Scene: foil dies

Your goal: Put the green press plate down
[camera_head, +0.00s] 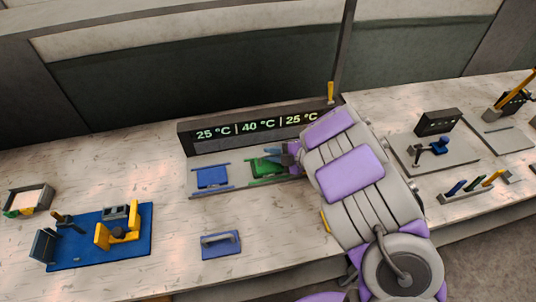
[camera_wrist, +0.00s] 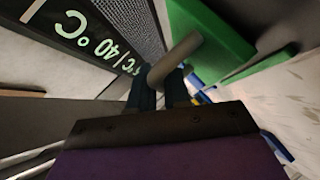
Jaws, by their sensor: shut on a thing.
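The green press plate (camera_head: 264,168) is at the middle of the long station, under the "40 °C" part of its display (camera_head: 256,128). My gripper (camera_head: 289,157) reaches in from the right and is partly covered by my arm. In the wrist view my gripper (camera_wrist: 160,88) is shut on the plate's grey handle (camera_wrist: 178,58). The green plate (camera_wrist: 212,38) shows beyond the handle, tilted in that picture. I cannot tell whether the plate touches the station surface under it.
A blue plate (camera_head: 212,177) sits in the station's left place. Another blue plate with a grey handle (camera_head: 221,244) lies on the table in front. A blue board with yellow fixtures (camera_head: 90,255) is at left. The right end of the station is hidden by my arm.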

